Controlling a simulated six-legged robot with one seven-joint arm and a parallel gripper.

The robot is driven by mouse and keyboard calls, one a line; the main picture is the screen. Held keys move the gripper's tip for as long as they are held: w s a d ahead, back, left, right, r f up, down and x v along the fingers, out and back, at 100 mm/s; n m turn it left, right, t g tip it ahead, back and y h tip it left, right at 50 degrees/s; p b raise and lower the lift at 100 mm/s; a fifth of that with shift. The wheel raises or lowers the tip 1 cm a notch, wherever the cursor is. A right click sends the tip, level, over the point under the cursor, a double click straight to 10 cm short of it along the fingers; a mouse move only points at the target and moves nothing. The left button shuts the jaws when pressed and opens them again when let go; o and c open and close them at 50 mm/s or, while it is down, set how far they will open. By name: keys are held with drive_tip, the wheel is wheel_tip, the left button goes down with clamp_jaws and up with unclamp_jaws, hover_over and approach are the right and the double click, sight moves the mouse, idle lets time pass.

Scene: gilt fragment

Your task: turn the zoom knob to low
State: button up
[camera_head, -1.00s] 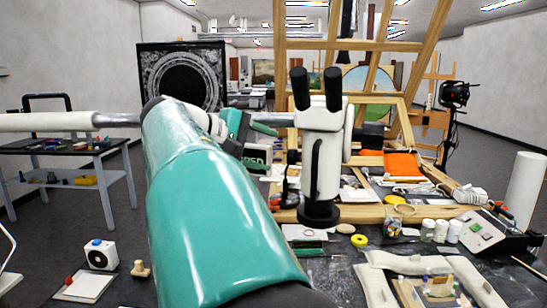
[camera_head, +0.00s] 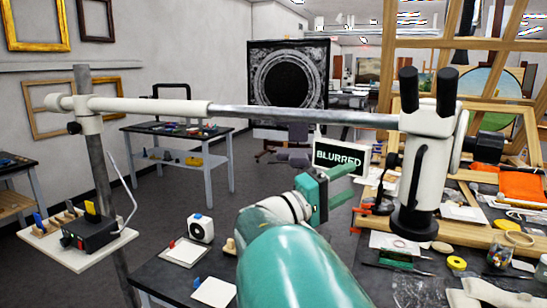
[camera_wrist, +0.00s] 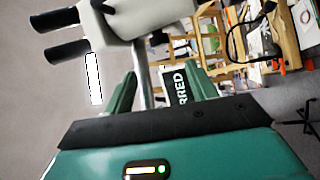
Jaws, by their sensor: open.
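A white stereo microscope (camera_head: 430,140) with two black eyepieces hangs on a long boom, right of centre in the head view. It also shows at the upper left of the wrist view (camera_wrist: 150,20), turned on its side. A dark round part (camera_head: 485,148) sticks out at its right side; I cannot tell whether it is the zoom knob, and no setting is readable. A dark sign reading "BLURRED" (camera_head: 340,155) stands left of the microscope. My gripper (camera_head: 343,184) is open and empty, its green fingers pointing right, apart from the microscope. It shows in the wrist view (camera_wrist: 160,92).
The boom (camera_head: 300,114) runs left to a metal post (camera_head: 100,170) with a small shelf (camera_head: 65,245). The worktable holds jars, a yellow tape roll (camera_head: 456,263), an orange cloth (camera_head: 522,187) and a small white device (camera_head: 201,229). Wooden easel frames stand behind.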

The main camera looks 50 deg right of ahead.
sight(389, 154)
drive_tip(key=x, duration=1.3)
drive_tip(key=shift+s, duration=0.1)
drive_tip(key=shift+a, duration=0.1)
drive_tip(key=shift+c, duration=0.5)
drive_tip(key=c, duration=0.9)
drive_tip(key=shift+y, duration=0.3)
drive_tip(key=n+t+y, duration=0.1)
drive_tip(key=y, duration=0.1)
drive_tip(key=n+t+y, duration=0.1)
drive_tip(key=y, duration=0.1)
drive_tip(key=shift+r, duration=0.4)
drive_tip(key=y, duration=0.2)
drive_tip(key=n+t+y, duration=0.1)
drive_tip(key=shift+r+n+y, duration=0.2)
drive_tip(key=shift+n+y, duration=0.1)
drive_tip(key=shift+y, duration=0.1)
drive_tip(key=shift+d+n+t+y, duration=0.3)
drive_tip(key=shift+t+y, duration=0.2)
drive_tip(key=shift+y, duration=0.6)
